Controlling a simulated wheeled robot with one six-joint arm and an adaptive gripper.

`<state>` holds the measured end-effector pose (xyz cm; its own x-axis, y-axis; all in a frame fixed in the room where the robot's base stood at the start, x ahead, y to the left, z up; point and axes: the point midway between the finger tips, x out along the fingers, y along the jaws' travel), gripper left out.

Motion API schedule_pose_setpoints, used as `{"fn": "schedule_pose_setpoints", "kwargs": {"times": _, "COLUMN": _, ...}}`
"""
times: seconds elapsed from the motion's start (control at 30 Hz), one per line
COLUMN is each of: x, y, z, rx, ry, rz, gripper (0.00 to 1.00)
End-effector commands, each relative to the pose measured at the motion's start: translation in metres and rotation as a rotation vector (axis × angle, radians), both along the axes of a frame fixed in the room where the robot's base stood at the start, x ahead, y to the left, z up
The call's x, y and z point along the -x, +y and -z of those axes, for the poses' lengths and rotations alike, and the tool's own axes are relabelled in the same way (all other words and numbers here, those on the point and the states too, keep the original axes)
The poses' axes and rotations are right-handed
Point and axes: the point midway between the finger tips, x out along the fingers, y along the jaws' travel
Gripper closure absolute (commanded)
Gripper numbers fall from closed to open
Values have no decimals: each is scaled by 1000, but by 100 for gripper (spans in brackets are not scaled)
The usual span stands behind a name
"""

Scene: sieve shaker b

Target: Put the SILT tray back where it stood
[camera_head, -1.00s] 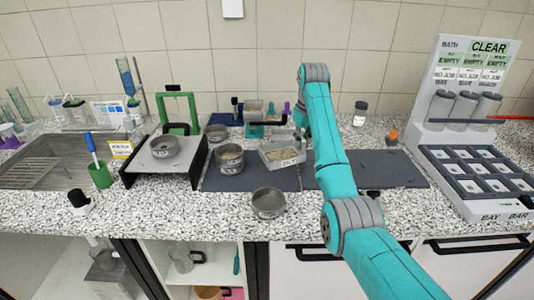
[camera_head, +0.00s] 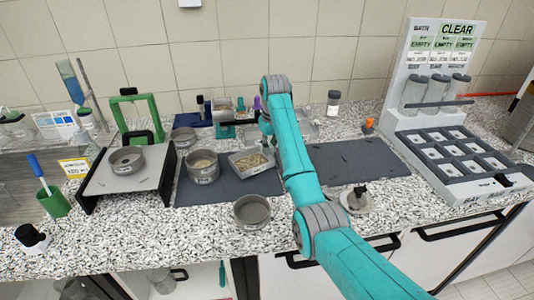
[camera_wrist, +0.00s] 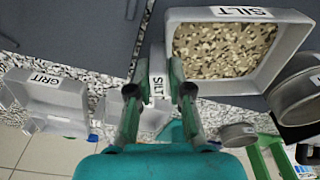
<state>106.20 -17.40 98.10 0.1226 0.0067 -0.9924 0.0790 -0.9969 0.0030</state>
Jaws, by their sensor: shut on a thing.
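The SILT tray (camera_head: 235,164) is a shallow grey tray of pale grains, at the back of the dark mat beside a sieve pan in the head view. In the wrist view the SILT tray (camera_wrist: 210,86) fills the upper right, level, with a SILT label on its upper wall. My gripper (camera_wrist: 158,75) is shut on a grey part at the tray's side, and a second SILT label shows between the fingers. In the head view the arm mostly hides my gripper (camera_head: 266,132). I cannot tell whether the tray touches the mat.
An empty GRIT tray (camera_wrist: 58,98) stands behind my arm. The dark mat (camera_head: 360,160) is bare right of my arm. A bay rack (camera_head: 450,155) stands right.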

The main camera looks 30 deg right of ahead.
Motion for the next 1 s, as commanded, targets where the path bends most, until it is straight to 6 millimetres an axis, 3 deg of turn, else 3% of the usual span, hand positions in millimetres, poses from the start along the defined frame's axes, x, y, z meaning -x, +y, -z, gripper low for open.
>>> {"fn": "schedule_pose_setpoints", "kwargs": {"times": 0.2, "x": 6, "y": -5, "z": 27, "rx": 0, "ry": 1, "rz": 2, "gripper": 100}}
{"fn": "schedule_pose_setpoints", "kwargs": {"times": 0.5, "x": 6, "y": -5, "z": 29, "rx": 0, "ry": 1, "rz": 2, "gripper": 100}}
{"fn": "schedule_pose_setpoints", "kwargs": {"times": 0.53, "x": 6, "y": -5, "z": 30, "rx": 0, "ry": 1, "rz": 1, "gripper": 79}}
{"fn": "schedule_pose_setpoints", "kwargs": {"times": 0.63, "x": 6, "y": -5, "z": 30, "rx": 0, "ry": 1, "rz": 1, "gripper": 56}}
{"fn": "schedule_pose_setpoints", "kwargs": {"times": 1.0, "x": 5, "y": -5, "z": 25, "rx": 0, "ry": 0, "rz": 1, "gripper": 56}}
